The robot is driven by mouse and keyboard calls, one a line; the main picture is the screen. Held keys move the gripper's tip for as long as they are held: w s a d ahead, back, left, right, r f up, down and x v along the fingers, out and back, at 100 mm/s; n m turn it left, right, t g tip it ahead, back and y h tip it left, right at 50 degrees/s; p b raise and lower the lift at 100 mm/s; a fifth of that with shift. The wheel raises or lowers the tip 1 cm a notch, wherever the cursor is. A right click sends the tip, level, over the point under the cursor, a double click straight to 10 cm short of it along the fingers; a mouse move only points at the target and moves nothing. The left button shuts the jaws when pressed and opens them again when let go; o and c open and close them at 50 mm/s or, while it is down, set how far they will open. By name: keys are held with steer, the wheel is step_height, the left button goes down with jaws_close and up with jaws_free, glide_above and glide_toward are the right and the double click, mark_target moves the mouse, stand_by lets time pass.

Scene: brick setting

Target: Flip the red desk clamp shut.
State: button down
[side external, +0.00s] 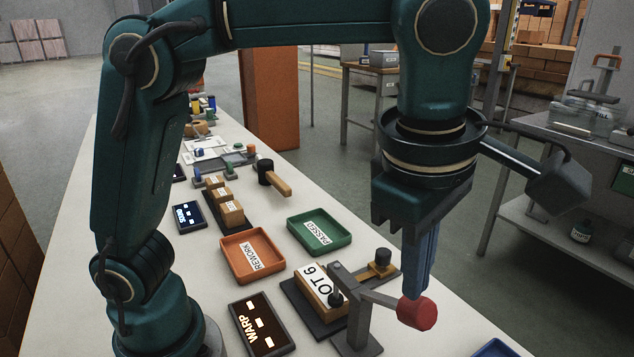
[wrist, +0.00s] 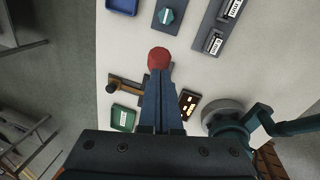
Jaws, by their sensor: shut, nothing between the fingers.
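The desk clamp has a grey metal post (side external: 352,318) and a lever ending in a red knob (side external: 417,313). The lever reaches out low to the right of the post, with the knob at its outer end. The red knob also shows in the wrist view (wrist: 159,57), just beyond my fingertips. My gripper (side external: 420,290) points down with its blue fingers together and empty. Its tips are right at the knob, partly overlapping it in view; I cannot tell whether they touch. A tan block labelled "LOT 6" (side external: 318,292) sits beside the post on a dark base.
A green "PASSED" tray (side external: 344,240) and an orange "REWORK" tray (side external: 228,268) lie behind the clamp. A "WARP" display (side external: 262,322) is at its left. A mallet (side external: 278,183) lies farther back. The table right of the knob is mostly clear, with a blue tray (side external: 495,348) in front.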

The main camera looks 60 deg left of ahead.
steer(key=shift+s+a+r, duration=0.1)
steer(key=shift+s+r, duration=0.05)
steer(key=shift+r, duration=0.7)
steer(key=shift+s+r, duration=0.1)
steer(key=shift+r, duration=0.75)
steer(key=s+a+r+m+t, duration=0.1)
steer(key=s+a+r, duration=0.15)
steer(key=a, duration=0.85)
steer(key=s+a+f+m+t, duration=0.1)
steer(key=s+f+m, duration=0.1)
steer(key=f+m, duration=0.3)
steer(key=s+a+f+m+t, duration=0.1)
steer(key=f+m, duration=0.4)
steer(key=m, duration=0.9)
steer(key=shift+s+a+f+h, duration=0.25)
steer(key=shift+s+a, duration=0.3)
steer(key=shift+s, duration=0.3)
